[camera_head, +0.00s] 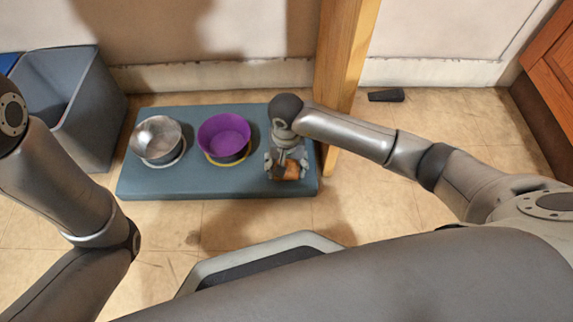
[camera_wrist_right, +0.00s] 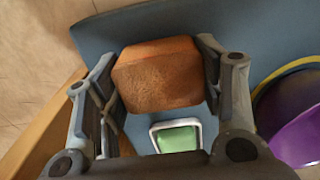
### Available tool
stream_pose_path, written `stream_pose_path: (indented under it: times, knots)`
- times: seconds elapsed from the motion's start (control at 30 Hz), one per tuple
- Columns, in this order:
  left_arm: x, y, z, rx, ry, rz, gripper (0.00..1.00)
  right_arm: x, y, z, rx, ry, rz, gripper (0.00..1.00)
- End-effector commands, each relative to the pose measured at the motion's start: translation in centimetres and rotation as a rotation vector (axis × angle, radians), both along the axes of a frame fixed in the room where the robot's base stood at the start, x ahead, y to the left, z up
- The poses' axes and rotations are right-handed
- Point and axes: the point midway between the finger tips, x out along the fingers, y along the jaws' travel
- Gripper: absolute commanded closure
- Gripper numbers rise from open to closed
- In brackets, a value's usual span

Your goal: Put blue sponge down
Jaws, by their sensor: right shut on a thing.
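My right gripper (camera_head: 287,163) is over the right end of a blue-grey mat (camera_head: 190,188). It is shut on an orange-brown, block-shaped sponge (camera_head: 291,172). In the right wrist view the sponge (camera_wrist_right: 158,76) sits between the two fingers, over the blue surface. I cannot tell whether its underside touches the mat. The sponge looks orange-brown, and no blue sponge shows. My left arm comes in at the left, but its gripper is out of view.
A metal bowl (camera_head: 157,137) and a purple bowl (camera_head: 224,135) stand on the mat, left of my right gripper. A small white-rimmed dish with green inside (camera_wrist_right: 178,138) lies near the sponge. A wooden post (camera_head: 342,70) rises just right of the mat. A grey bin (camera_head: 95,125) stands left.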

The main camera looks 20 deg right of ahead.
Motion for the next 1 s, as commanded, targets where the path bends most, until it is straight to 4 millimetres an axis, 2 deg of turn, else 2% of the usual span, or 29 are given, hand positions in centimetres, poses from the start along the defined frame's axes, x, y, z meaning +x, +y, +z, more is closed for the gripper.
stream_pose_path:
  times: [0.03, 0.07, 0.2, 0.67, 0.87, 1.0]
  knots:
    - [0.0, 0.0, -0.3, 0.0, 0.0, 0.0, 0.6, 0.0, 0.0, -0.3, -0.001, 0.0, 0.0, 0.58]
    - [0.0, 0.0, -0.1, 0.0, 0.0, 0.0, 0.6, 0.0, 0.0, -0.2, 0.0, 0.0, -0.001, 0.35]
    - [0.0, 0.0, -0.1, 0.0, 0.0, 0.0, 0.6, 0.0, 0.0, -0.2, -0.001, 0.001, -0.001, 0.17]
    - [0.0, 0.0, 0.4, 0.0, 0.001, 0.001, 0.6, 0.0, 0.0, 0.4, -0.001, 0.001, 0.0, 0.17]
    - [0.0, 0.0, 2.1, 0.0, 0.001, 0.001, 0.6, 0.0, -0.1, 2.7, -0.001, -0.001, 0.0, 0.17]
    - [0.0, 0.0, 3.7, 0.0, 0.001, 0.001, 0.6, 0.1, -0.1, 4.9, -0.001, -0.001, 0.0, 0.17]
